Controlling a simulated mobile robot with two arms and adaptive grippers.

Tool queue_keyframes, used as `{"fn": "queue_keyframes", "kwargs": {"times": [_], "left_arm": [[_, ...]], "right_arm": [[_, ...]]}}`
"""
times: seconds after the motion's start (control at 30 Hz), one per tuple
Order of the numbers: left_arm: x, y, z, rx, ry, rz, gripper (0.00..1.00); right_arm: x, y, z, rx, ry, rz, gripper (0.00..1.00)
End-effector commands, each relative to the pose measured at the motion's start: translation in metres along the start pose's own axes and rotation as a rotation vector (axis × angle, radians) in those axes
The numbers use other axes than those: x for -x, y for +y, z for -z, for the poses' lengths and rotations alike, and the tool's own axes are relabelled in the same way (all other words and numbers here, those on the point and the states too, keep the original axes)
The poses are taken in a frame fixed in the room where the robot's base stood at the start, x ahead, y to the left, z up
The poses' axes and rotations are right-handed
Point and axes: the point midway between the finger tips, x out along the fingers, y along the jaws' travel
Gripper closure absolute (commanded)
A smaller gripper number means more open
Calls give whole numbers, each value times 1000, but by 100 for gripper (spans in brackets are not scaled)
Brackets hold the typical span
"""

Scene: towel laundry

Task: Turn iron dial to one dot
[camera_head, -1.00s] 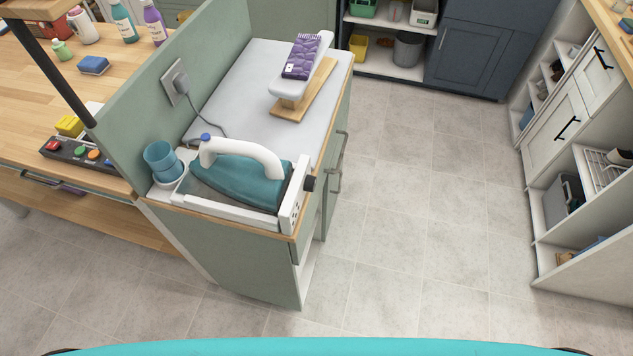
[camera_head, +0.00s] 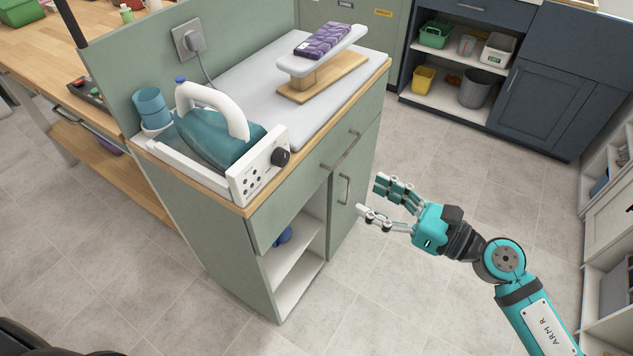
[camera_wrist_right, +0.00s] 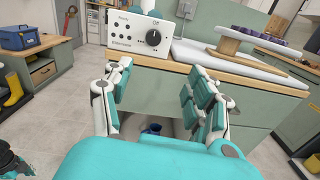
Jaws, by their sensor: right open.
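The teal iron (camera_head: 212,135) with a white handle rests in a white holder on the green cabinet's worktop. The black iron dial (camera_head: 281,157) is on the right part of the holder's white front panel (camera_head: 256,176), which also has dark dots. In the right wrist view the dial (camera_wrist_right: 153,37) faces me below the word "Off"; its exact setting is too small to tell. My right gripper (camera_head: 372,197) is open and empty, to the right of the cabinet and apart from the dial. In the wrist view its spread fingers (camera_wrist_right: 157,95) are below the panel.
A blue cup (camera_head: 151,107) stands left of the iron. A small ironing board (camera_head: 322,62) with a purple folded towel (camera_head: 324,40) is behind. The cabinet's door handles (camera_head: 342,152) stick out near my gripper. Open floor (camera_head: 440,130) lies to the right.

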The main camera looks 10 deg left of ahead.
Motion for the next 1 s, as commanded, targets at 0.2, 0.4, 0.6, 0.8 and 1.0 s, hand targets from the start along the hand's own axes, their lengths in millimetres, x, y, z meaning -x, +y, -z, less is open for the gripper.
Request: {"fn": "queue_keyframes", "kwargs": {"times": [0.2, 0.4, 0.6, 0.8, 1.0], "left_arm": [[4, -14, -3, -1, -5, 17, 60], [17, -25, 0, 2, -2, 30, 60], [26, -22, 3, 2, 1, 27, 60], [32, -11, 5, 1, 3, 14, 60], [35, -8, 6, -2, 4, 10, 60]], "right_arm": [[-15, 11, -7, 85, 12, -32, 42], [-54, 12, -9, 79, 9, -30, 42], [-98, 13, -8, 77, 8, -30, 42], [-139, 14, -6, 76, 9, -28, 42], [-166, 14, -4, 78, 10, -27, 42]]}}
